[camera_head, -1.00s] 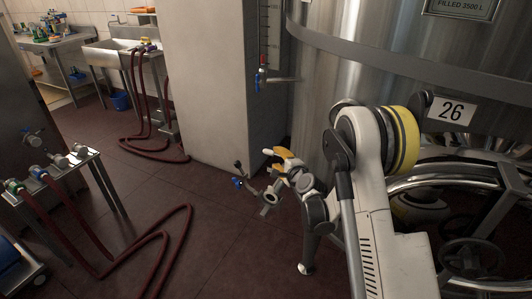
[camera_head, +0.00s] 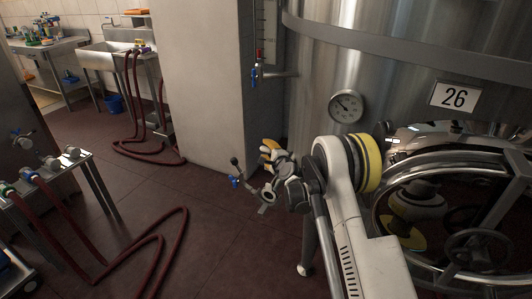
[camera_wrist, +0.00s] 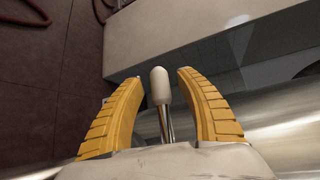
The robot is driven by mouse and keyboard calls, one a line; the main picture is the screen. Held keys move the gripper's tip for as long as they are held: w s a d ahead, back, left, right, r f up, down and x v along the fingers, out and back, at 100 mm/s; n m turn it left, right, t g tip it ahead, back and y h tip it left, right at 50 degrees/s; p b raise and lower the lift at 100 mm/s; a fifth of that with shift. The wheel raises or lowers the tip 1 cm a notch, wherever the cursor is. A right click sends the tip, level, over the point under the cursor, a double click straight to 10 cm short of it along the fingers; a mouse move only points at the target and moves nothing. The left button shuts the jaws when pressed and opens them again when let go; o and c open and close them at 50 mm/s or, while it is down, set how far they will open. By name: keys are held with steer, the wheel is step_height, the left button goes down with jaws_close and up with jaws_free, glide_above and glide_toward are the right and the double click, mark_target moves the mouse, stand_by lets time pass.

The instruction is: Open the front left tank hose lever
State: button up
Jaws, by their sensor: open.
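The hose lever (camera_head: 234,161) stands up from a metal valve with a blue part at the tank's lower left in the head view. In the wrist view, a pale rounded knob on a metal rod (camera_wrist: 160,88), apparently this lever, shows between my yellow fingers. My gripper (camera_head: 264,149) is open just right of the lever in the head view; it also shows in the wrist view (camera_wrist: 157,78). Gaps show on both sides of the knob, and I see no finger touching it. The lower rod is hidden behind the gripper's pale body.
The steel tank (camera_head: 410,40) bears a gauge (camera_head: 346,106), a 26 plate (camera_head: 453,96) and a round hatch (camera_head: 450,185). A grey pillar (camera_head: 200,85) stands behind the valve. Red hoses (camera_head: 165,245) lie on the floor at left, near a metal stand (camera_head: 55,175).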

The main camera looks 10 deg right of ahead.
jaws_close()
steer(key=shift+s+n+y, duration=0.3)
steer(key=shift+n+y, duration=0.2)
steer(key=shift+y, duration=0.2)
steer(key=shift+s+a+n+g+y, duration=0.35)
steer(key=shift+s+n+g+y, duration=0.25)
steer(key=shift+n+y, duration=0.4)
steer(key=shift+s+a+n+g+y, duration=0.45)
steer(key=shift+s+n+y, duration=0.3)
steer(key=shift+y, duration=0.45)
steer(key=shift+d, duration=0.1)
jaws_free()
